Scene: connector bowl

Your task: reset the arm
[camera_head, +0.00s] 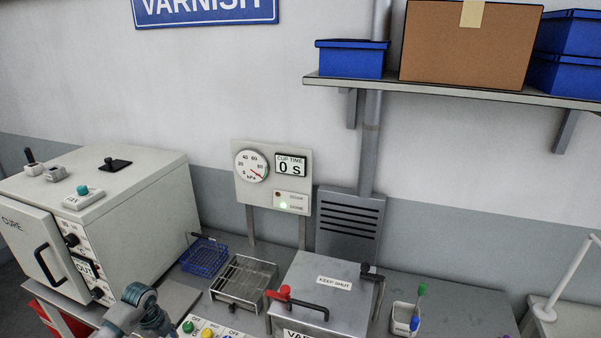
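A grey and teal part of one of my arms shows at the bottom edge, left of centre, in front of the bench and beside the white oven. No fingers can be made out on it, and the rest of the arm is below the picture. Neither my left nor my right gripper can be seen.
The white CURE oven (135,205) stands left. A blue basket (204,258), a wire rack (244,281), a KEEP SHUT box (322,290) with a red-handled lever and a white cup (404,319) stand on the bench. A gauge panel (272,178) and loaded shelf (450,92) are behind.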

